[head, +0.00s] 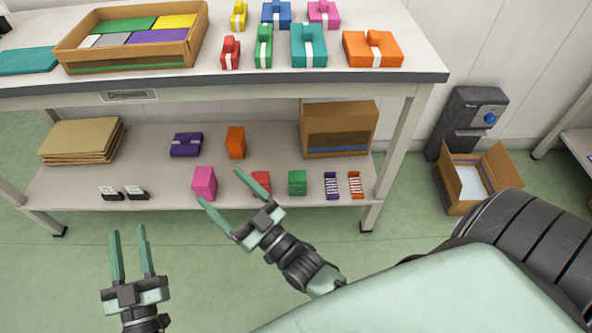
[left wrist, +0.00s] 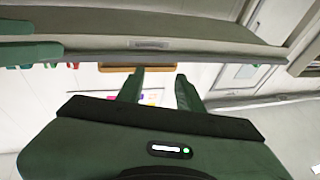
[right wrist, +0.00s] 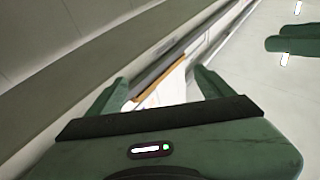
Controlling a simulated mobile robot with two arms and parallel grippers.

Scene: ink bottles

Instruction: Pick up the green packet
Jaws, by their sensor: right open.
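The green packet (head: 297,182) is a small upright block on the lower shelf (head: 150,165) of the bench, in the head view. It stands between a red packet (head: 262,181) and a dark purple striped item (head: 331,184). My right gripper (head: 220,187) is open and empty; in the head view its fingertips appear left of the green packet, near the pink and red packets. My left gripper (head: 129,233) is open and empty, low at the left. Both grippers' spread fingers also show in the left wrist view (left wrist: 160,82) and right wrist view (right wrist: 160,82); I cannot make out the green packet in either.
A pink packet (head: 204,183), an orange box (head: 235,142) and a purple packet (head: 187,145) share the shelf. A cardboard box (head: 340,133) stands behind the green packet. The bench top (head: 225,80) overhangs the shelf; a leg (head: 402,130) bounds its right end.

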